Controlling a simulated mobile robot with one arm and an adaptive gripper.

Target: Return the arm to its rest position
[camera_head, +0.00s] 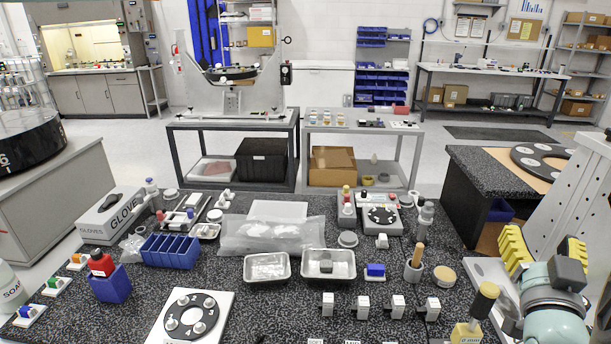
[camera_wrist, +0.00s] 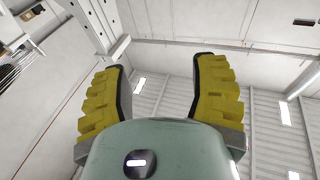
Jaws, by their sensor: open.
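My gripper (camera_head: 543,250) is at the right edge of the head view, above the right end of the speckled bench (camera_head: 240,310). Its two yellow ribbed fingers stand apart, with nothing between them. In the wrist view my gripper (camera_wrist: 160,95) shows both yellow fingers spread wide, with only the ceiling and walls beyond. My arm's pale green wrist is below the fingers, and the rest of the arm is mostly cut off by the frame.
Metal trays (camera_head: 267,281) and a blue rack (camera_head: 170,263) fill the bench middle. A dark side table (camera_head: 466,205) stands behind.

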